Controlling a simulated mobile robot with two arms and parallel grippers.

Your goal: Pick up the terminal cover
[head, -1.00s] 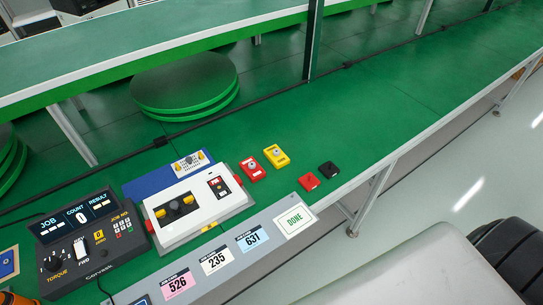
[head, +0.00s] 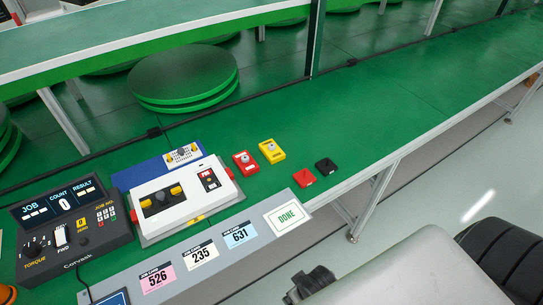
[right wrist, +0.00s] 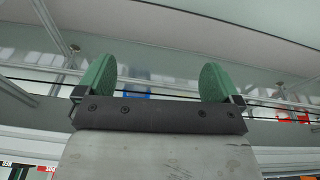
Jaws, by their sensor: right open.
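Small pieces lie on the green bench to the right of the white device (head: 190,207). A red block (head: 304,178) and a black block (head: 326,166) lie near the front edge. A red piece (head: 245,163) and a yellow piece (head: 271,151), each with a grey knob, lie farther back. I cannot tell which one is the terminal cover. My right gripper (right wrist: 158,82) is open, with green finger pads and nothing between them in the right wrist view. It is well away from the pieces. My left gripper is not in view.
A black torque controller (head: 75,228) stands at the left. A sloped grey strip (head: 217,262) with number cards and a DONE card (head: 287,216) runs along the front. Round green turntables (head: 183,75) are behind. The bench (head: 400,110) is clear to the right.

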